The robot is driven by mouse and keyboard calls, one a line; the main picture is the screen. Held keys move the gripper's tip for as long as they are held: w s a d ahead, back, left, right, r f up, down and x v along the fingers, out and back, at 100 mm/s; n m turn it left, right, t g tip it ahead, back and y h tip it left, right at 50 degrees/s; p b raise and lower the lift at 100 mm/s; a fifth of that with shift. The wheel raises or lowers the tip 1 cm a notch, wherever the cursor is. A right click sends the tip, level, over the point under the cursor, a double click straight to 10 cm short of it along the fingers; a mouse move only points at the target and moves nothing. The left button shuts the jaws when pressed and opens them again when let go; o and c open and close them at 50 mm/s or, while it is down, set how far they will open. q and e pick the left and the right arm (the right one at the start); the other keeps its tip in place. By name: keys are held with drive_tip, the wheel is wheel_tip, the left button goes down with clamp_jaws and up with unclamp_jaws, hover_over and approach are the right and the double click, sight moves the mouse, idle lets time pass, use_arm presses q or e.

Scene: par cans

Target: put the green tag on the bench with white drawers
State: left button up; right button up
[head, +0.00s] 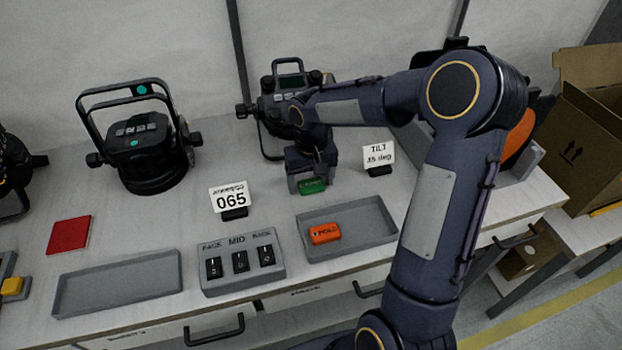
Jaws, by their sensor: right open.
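The green tag (312,187) is on or just above the pale top of the bench with white drawers (135,228), behind the grey tray on the right. My right gripper (311,181) is open, pointing down right at the tag, with a finger to either side of it. The gripper hides the tag's far part, and I cannot tell whether the tag touches the bench or the fingers. My left gripper is out of view.
An orange tag (325,233) lies in the right tray (378,235); the left tray (118,283) is empty. A switch box (241,262), a 065 card (230,198), a TILT card (378,157), a red square (69,235) and black par cans (150,160) stand around.

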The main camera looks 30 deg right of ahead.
sight(311, 184)
drive_tip(key=s+r+t+p, duration=0.1)
drive_tip(key=s+r, duration=0.2)
drive_tip(key=r, duration=0.4)
drive_tip(key=s+r, duration=0.2)
drive_tip(key=r, duration=0.5)
drive_tip(key=s+a+f+t+y, duration=0.1)
drive_tip(key=s+a+t+y, duration=0.1)
drive_tip(key=s, duration=0.6)
drive_tip(key=s+a+f+n+t+y, duration=0.1)
drive_tip(key=s+a+f+t, duration=0.1)
drive_tip(key=s+a, duration=0.3)
drive_tip(key=s, duration=0.4)
drive_tip(key=shift+s+a+t+y, duration=0.2)
drive_tip(key=shift+t+y, duration=0.1)
drive_tip(key=shift+y, duration=0.1)
wheel_tip(311, 184, up, 5)
drive_tip(key=p, duration=0.5)
drive_tip(key=shift+r+p, duration=0.2)
drive_tip(key=shift+p, duration=0.1)
